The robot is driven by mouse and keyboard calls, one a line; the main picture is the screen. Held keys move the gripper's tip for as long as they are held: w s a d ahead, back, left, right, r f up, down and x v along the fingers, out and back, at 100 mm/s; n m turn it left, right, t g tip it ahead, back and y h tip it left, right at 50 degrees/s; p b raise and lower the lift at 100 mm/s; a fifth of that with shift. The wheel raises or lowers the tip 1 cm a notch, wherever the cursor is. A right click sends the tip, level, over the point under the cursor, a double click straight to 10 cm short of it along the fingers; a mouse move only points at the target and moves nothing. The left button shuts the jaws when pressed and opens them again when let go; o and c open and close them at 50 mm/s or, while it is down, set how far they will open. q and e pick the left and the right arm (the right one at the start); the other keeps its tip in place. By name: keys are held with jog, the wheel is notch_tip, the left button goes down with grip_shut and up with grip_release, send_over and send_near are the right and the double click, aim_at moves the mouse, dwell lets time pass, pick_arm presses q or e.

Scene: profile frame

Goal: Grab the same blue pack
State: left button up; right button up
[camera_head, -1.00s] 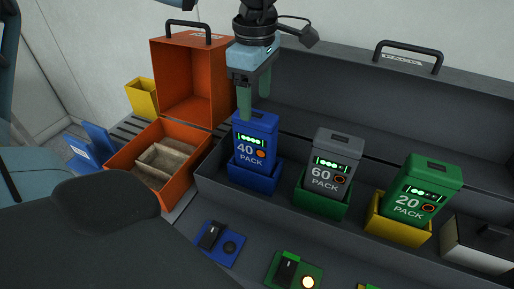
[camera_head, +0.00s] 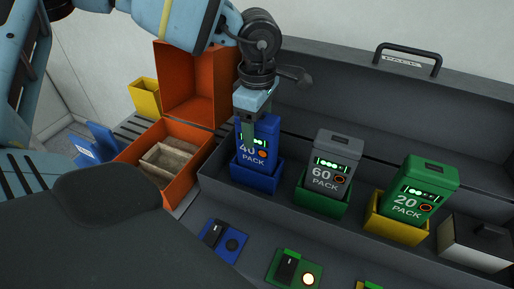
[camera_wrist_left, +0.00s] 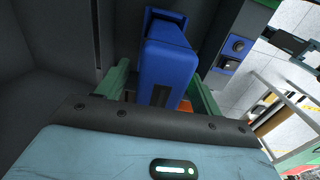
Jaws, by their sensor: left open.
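The blue pack (camera_head: 258,160), marked 40, stands upright in a blue holder (camera_head: 256,180) in the grey case. My left gripper (camera_head: 257,138) is over its upper part, pointing down, and its fingers hide some of the pack's front. In the left wrist view the blue pack (camera_wrist_left: 168,60) lies between the two green fingers (camera_wrist_left: 163,88). The jaws are open, with one finger on each side of the pack. Whether either finger touches it I cannot tell. My right gripper does not show.
A grey 60 pack (camera_head: 335,165) in a green holder and a green 20 pack (camera_head: 420,190) in a yellow holder stand to the right. An open orange box (camera_head: 185,190) is on the left. The grey case's raised lid (camera_head: 400,105) is behind.

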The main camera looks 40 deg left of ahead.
pick_arm(q)
grip_shut()
dwell(0.3)
jog(key=shift+r, duration=0.2)
notch_tip(320, 180, up, 10)
jog(key=shift+f+b, duration=0.15)
jog(key=shift+b, duration=0.3)
